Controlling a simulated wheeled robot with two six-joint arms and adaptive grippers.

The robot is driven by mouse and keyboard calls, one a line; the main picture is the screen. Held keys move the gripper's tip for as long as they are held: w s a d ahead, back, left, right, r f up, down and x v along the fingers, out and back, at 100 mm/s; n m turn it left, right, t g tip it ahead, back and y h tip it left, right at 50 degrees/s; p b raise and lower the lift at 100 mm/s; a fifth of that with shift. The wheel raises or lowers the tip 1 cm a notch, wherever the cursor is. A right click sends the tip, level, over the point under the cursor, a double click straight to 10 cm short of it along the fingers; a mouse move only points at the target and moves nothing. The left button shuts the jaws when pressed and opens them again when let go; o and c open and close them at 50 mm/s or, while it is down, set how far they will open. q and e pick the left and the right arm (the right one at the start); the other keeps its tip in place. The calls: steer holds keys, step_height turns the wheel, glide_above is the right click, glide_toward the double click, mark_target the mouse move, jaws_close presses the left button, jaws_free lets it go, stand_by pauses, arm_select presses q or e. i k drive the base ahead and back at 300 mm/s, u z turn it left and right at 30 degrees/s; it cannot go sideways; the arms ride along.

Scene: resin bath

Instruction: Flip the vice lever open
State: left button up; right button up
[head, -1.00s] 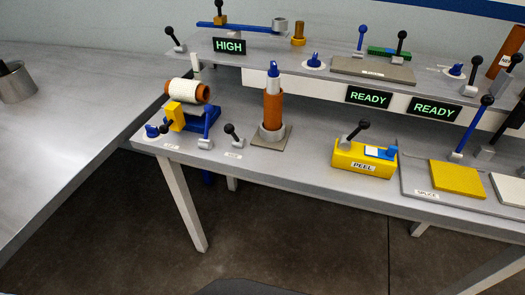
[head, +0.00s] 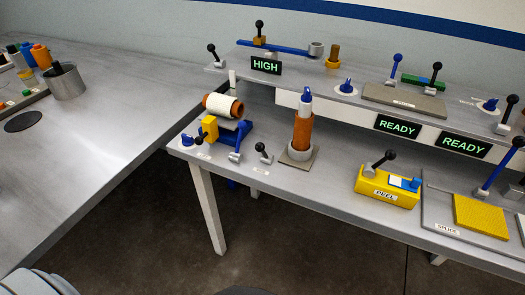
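No part is legibly marked as the vice. Several black-knobbed levers show in the head view. One short lever (head: 263,153) stands on the lower bench behind a small label too blurred to read. It leans to the left. Left of it is a blue stand (head: 238,133) with a yellow block (head: 209,128) and a white-and-orange spool (head: 222,106). To its right an orange cylinder (head: 302,130) stands upright in a grey collar. Another black-knobbed lever (head: 380,161) sits on the yellow PEEL block (head: 387,187). Neither gripper is in view.
A raised shelf (head: 340,93) behind carries more levers, blue knobs and a green block (head: 423,81). A grey table (head: 90,170) on the left holds a metal cup (head: 66,82), coloured bottles and a black disc (head: 23,121). Its middle is clear. Open floor lies before the bench.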

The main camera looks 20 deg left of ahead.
mark_target(259, 147)
steer(key=u, duration=0.05)
steer(key=k, duration=0.5)
steer(key=z, duration=1.1)
steer(key=i, duration=0.65)
steer(key=u, duration=0.9)
